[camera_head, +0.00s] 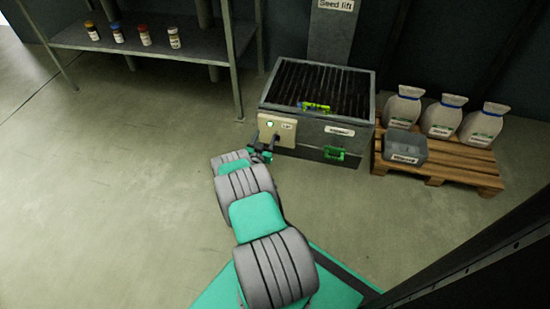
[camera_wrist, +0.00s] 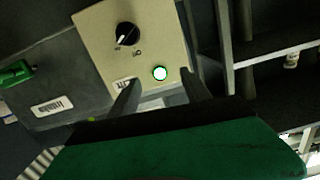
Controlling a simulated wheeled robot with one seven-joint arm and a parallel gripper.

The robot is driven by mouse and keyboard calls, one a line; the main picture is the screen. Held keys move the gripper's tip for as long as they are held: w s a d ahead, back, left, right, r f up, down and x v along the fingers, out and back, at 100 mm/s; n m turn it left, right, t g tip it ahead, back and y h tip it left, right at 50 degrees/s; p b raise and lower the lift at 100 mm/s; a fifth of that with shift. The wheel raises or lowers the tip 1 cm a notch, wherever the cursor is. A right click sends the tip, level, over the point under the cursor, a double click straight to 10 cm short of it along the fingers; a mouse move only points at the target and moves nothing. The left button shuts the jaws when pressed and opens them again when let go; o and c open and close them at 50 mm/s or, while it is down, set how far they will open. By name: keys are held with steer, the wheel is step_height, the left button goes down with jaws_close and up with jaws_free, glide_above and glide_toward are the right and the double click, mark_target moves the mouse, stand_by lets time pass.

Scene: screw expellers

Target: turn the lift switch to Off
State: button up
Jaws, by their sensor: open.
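The lift switch is a round black knob (camera_wrist: 128,35) on a beige control panel (camera_wrist: 92,32) in the wrist view. A lit white lamp with a green ring (camera_wrist: 160,73) sits on the panel between the knob and my fingers. My gripper (camera_wrist: 157,88) is open and empty, its two fingers apart over the panel's lower edge and clear of the knob. In the head view my gripper (camera_head: 262,150) is close to the panel (camera_head: 285,124) on the seed lift's front.
The grated hopper (camera_head: 345,84) holds a small yellow-green object (camera_head: 314,107). A green handle (camera_head: 334,153) sits on its front. A pallet (camera_head: 455,165) with sacks and a grey box (camera_head: 404,147) stands at right. A shelf (camera_head: 180,47) with bottles stands at left. Left floor is clear.

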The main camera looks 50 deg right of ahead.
steer(key=s+a+f+t+b, duration=0.1)
steer(key=s+f+b, duration=0.1)
steer(key=s+f, duration=0.45)
steer(key=w+d+f+b, duration=0.1)
steer(key=w+d+b, duration=0.2)
steer(key=w+d, duration=0.2)
steer(key=shift+d+f+n, duration=0.15)
steer(key=shift+d+n, duration=0.25)
steer(key=shift+d, duration=0.2)
steer(key=shift+c, duration=0.2)
jaws_close()
